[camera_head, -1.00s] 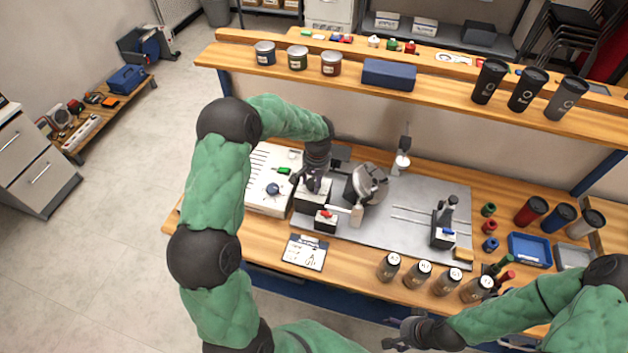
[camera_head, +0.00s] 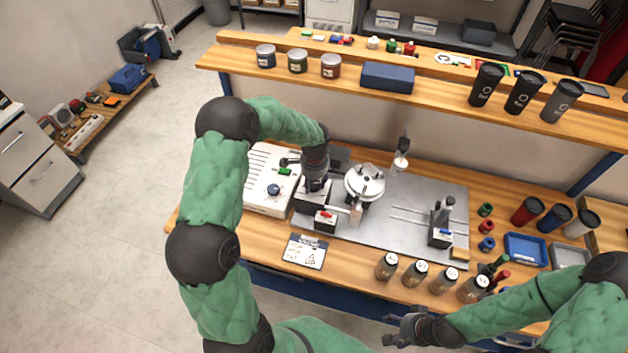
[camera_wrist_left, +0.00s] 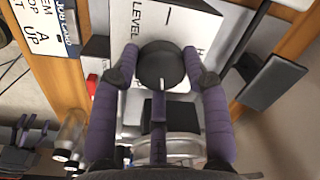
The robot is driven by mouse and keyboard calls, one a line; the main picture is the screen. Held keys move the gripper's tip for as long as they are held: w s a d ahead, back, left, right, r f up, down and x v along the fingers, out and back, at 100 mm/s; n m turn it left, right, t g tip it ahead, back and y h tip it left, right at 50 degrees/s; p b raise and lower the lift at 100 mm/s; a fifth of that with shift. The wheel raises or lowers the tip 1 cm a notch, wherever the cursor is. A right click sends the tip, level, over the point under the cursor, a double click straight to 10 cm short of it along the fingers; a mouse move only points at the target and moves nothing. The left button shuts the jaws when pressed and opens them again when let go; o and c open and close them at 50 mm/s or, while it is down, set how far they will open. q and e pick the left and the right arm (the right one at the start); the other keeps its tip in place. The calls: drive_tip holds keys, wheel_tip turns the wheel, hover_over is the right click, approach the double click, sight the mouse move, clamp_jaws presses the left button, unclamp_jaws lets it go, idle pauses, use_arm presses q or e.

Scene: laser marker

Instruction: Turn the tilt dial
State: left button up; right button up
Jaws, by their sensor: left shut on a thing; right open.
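The tilt dial (camera_wrist_left: 162,68) is a round black knob with a white line, on a white panel (camera_wrist_left: 172,22) marked LEVEL at left; a word at right is partly hidden. My left gripper (camera_wrist_left: 160,56) is shut on the dial, one purple finger on each side. In the head view my left gripper (camera_head: 314,184) is over the dial's box (camera_head: 309,202) and hides the dial. The round chuck (camera_head: 364,182) beside it has its face turned upward. My right gripper (camera_head: 398,328) is open and empty in front of the bench, at the bottom.
A small box with a red switch (camera_head: 325,222) stands in front of the dial's box. Several bottles (camera_head: 415,275) line the front edge. A wooden shelf (camera_head: 430,98) runs above the back.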

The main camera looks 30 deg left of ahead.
sight(312, 186)
use_arm(q)
drive_tip(key=shift+s+f+m+p, duration=0.15)
drive_tip(key=shift+s+m+p, duration=0.05)
drive_tip(key=shift+m, duration=0.4)
drive_tip(key=shift+s+f+m+p, duration=0.1)
drive_tip(key=shift+s+m+p, duration=0.1)
drive_tip(key=shift+m, duration=0.4)
drive_tip(key=o, duration=1.1)
drive_tip(key=shift+a, duration=0.2)
drive_tip(key=shift+w+r, duration=0.1)
drive_tip(key=shift+w+r, duration=0.1)
drive_tip(key=shift+r, duration=0.25)
drive_tip(key=r, duration=1.1)
drive_tip(key=shift+s+d+r, duration=0.2)
drive_tip(key=shift+s+d, duration=0.1)
drive_tip(key=shift+s, duration=0.05)
